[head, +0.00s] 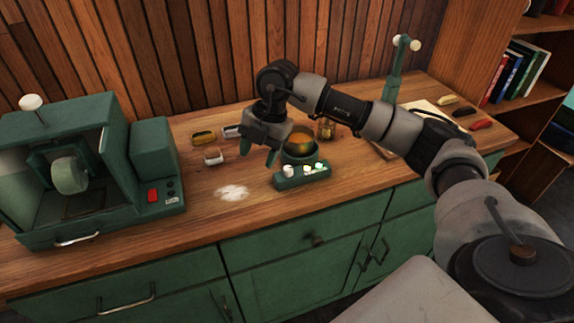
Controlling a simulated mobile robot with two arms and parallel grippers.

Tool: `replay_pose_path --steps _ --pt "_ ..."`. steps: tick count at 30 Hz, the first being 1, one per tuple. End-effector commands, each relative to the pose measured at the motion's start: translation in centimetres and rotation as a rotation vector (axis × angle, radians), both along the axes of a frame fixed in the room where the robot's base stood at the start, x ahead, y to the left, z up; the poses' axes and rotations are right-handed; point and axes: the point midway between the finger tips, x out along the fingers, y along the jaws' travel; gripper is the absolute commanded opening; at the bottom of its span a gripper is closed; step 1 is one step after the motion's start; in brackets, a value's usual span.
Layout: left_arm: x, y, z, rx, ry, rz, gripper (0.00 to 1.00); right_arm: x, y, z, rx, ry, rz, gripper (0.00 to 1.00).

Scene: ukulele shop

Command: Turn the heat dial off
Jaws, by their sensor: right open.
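A small green warmer (301,180) stands near the counter's front edge, with a dark pot (300,151) of amber liquid on it. Its front panel carries a larger white knob (288,171) at the left and smaller white knobs (307,170) to the right, with a green glow beside them. Which knob is the heat dial, and its setting, is too small to tell. My right gripper (259,151) points down, open and empty, just left of the pot and above and left of the knobs, apparently apart from them. My left gripper is out of view.
A green machine (150,150) with a red switch fills the counter's left. White powder (232,192) lies in front of the gripper. Small tins (203,137) and a jar (326,128) stand behind. A green stand (398,65) and a bookshelf (520,80) are at right.

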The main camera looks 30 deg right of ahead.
Motion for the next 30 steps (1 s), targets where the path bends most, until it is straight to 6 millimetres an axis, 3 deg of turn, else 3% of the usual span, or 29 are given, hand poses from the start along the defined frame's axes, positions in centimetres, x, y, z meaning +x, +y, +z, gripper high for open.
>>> replay_pose_path --steps 1,3,7,11,24,30 --pt "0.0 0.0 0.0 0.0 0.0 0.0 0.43 0.2 -2.4 0.9 -0.089 0.018 -0.059 0.54" --pt "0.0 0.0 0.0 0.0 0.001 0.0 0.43 0.2 -4.9 1.7 -0.187 0.045 -0.13 0.54" --pt "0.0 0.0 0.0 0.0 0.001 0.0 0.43 0.0 -7.3 2.5 -0.28 0.074 -0.203 0.54" --pt "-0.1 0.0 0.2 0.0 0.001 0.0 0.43 -0.1 -7.7 1.8 -0.297 0.082 -0.217 0.54" --pt "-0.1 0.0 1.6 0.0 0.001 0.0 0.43 -0.1 -7.5 -6.0 -0.293 0.082 -0.212 0.54" --pt "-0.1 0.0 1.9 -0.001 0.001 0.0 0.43 -0.1 -7.5 -7.8 -0.291 0.08 -0.21 0.54"
